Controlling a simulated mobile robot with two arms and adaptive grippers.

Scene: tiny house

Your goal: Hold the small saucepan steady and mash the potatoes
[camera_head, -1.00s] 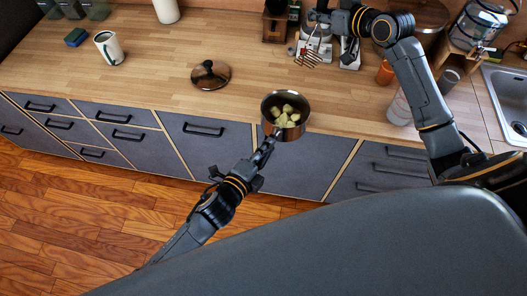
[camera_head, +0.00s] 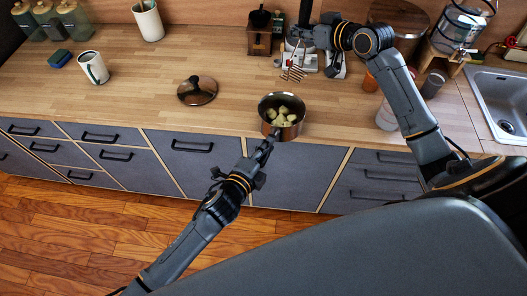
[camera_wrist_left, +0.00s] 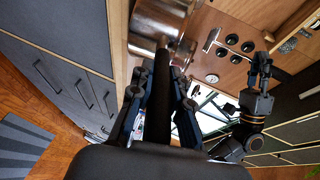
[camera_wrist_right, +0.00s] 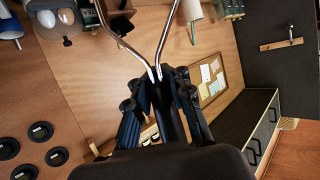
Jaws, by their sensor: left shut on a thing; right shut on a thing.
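The small saucepan (camera_head: 296,131), shiny metal, is upright at the counter's front edge with several pale potato chunks (camera_head: 283,118) inside. Whether its base touches the counter cannot be told. My left gripper (camera_head: 262,152) is shut on its handle; the left wrist view shows the pan's side (camera_wrist_left: 158,22) just beyond my fingertips (camera_wrist_left: 165,85). My right gripper (camera_head: 303,36) is shut on the potato masher (camera_head: 292,73), holding its wire head behind the pan, apart from it. In the right wrist view the masher's two metal rods (camera_wrist_right: 167,40) spread out from my fingers (camera_wrist_right: 158,85).
A lid (camera_head: 197,91) lies on the counter left of the pan. A mug (camera_head: 92,68) and a sponge (camera_head: 60,58) are farther left. A grinder (camera_head: 260,36) stands behind, and a sink (camera_head: 500,100) is at the right. Counter between lid and mug is clear.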

